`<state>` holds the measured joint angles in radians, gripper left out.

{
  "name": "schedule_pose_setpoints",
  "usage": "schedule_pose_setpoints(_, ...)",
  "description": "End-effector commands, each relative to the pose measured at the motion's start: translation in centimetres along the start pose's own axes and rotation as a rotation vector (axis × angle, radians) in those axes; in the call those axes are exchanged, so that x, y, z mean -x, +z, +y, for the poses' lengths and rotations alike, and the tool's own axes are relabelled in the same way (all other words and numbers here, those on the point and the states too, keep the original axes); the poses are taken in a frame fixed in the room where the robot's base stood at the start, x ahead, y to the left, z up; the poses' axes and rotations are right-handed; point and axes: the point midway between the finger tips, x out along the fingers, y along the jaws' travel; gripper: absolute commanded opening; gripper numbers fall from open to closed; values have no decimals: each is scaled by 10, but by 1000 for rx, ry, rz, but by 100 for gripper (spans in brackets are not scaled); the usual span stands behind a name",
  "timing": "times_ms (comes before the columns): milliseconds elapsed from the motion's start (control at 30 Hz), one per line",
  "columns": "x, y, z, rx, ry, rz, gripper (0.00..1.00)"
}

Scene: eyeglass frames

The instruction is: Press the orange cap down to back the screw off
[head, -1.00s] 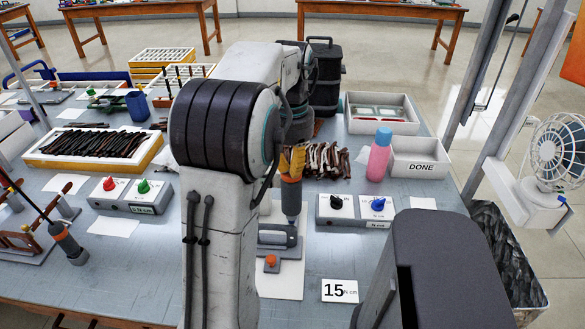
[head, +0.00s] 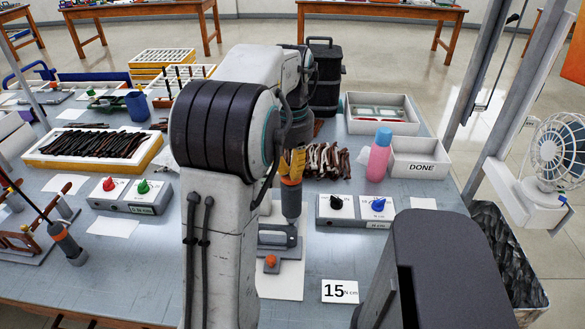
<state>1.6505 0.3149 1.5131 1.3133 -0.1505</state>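My gripper (head: 292,163), with yellow fingers, is partly hidden by my own arm. It is shut around the upper part of an upright grey driver (head: 291,203) with an orange collar. The driver's lower end is over the back of a small grey fixture (head: 284,253); whether it touches a screw cannot be told. An orange cap (head: 270,261) sits on the front of this fixture, below and slightly left of the driver. The screw is too small or hidden to see.
A control box with black and blue knobs (head: 356,209) stands close right of the driver. A pink bottle (head: 379,157) and DONE tray (head: 419,168) are behind right. Another box (head: 131,195) is left.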

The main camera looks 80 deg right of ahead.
Motion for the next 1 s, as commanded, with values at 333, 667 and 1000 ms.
schedule_pose_setpoints(333, -2, 0, 0, 0, 0, -2, 0)
schedule_pose_setpoints(667, -7, 1, 0, 0, -1, -3, 0)
schedule_pose_setpoints(1000, -9, 1, 0, 0, -1, -3, 0)
